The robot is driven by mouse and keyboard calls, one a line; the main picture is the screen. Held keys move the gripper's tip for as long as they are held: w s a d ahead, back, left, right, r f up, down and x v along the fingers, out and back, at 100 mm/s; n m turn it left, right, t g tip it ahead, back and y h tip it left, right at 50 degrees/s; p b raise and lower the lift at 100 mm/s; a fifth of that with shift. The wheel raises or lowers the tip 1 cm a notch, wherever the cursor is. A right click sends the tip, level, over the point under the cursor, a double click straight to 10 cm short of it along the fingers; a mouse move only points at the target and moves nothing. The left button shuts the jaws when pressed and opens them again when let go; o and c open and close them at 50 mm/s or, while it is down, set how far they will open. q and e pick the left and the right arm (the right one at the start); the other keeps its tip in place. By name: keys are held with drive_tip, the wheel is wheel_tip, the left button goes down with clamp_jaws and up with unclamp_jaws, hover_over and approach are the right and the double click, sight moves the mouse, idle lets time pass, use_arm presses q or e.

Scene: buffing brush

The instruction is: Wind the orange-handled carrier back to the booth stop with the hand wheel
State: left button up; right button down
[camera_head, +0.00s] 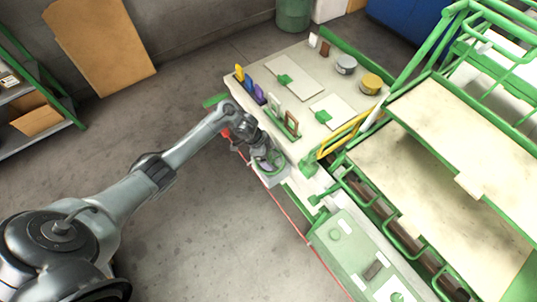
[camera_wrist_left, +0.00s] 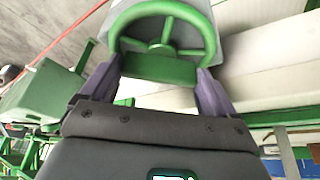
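The hand wheel (camera_wrist_left: 160,68) is a green spoked ring in front of a pale grey housing; in the head view the wheel (camera_head: 274,160) shows at the bench's near edge, partly covered by my gripper. My left gripper (camera_head: 264,154) is right at the wheel. In the left wrist view its two fingers (camera_wrist_left: 160,82) stand wide apart, one at each side of the lower rim. Whether they touch the rim I cannot tell. I cannot make out the orange-handled carrier or the booth stop for certain. A small red-orange part (camera_head: 226,133) shows beside my left wrist. My right gripper is out of view.
The bench (camera_head: 300,75) holds coloured upright plates (camera_head: 255,92), two cans (camera_head: 346,64) and yellow rails (camera_head: 350,130). A dark brown roller (camera_head: 370,200) lies behind green guards at right. A thin red line (camera_head: 290,215) runs along the front. The floor at left is clear.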

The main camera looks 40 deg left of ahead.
use_arm(q)
drive_tip(key=c, duration=0.3)
drive_tip(key=shift+r+n+p, duration=0.2)
drive_tip(key=shift+n+p, duration=0.2)
drive_tip(key=shift+p, duration=0.45)
drive_tip(key=shift+c, duration=0.2)
drive_tip(key=n+y+p, duration=0.1)
drive_tip(key=n+p, duration=0.1)
drive_tip(key=p, duration=0.1)
drive_tip(key=n+t+p, duration=0.1)
drive_tip(key=n+p, duration=0.2)
drive_tip(key=n+y+p, duration=0.1)
drive_tip(key=n+p, duration=0.1)
drive_tip(key=p, duration=0.1)
drive_tip(key=shift+s+d+r+t+y+p, duration=0.1)
drive_tip(key=shift+s+d+t+y+p, duration=0.05)
drive_tip(key=shift+d+t+y+p, duration=0.15)
drive_tip(key=n+y+p, duration=0.1)
drive_tip(key=n+p, duration=0.1)
drive_tip(key=n, duration=0.1)
drive_tip(key=shift+d, duration=0.1)
drive_tip(key=shift+n+y+p, duration=0.3)
drive_tip(key=shift+n+p, duration=0.05)
drive_tip(key=shift+n, duration=0.55)
drive_tip(key=shift+f+n+y+p, duration=0.25)
drive_tip(key=shift+n+y, duration=0.25)
drive_tip(key=shift+n, duration=0.7)
drive_tip(key=shift+n+y, duration=0.4)
drive_tip(key=shift+n, duration=0.6)
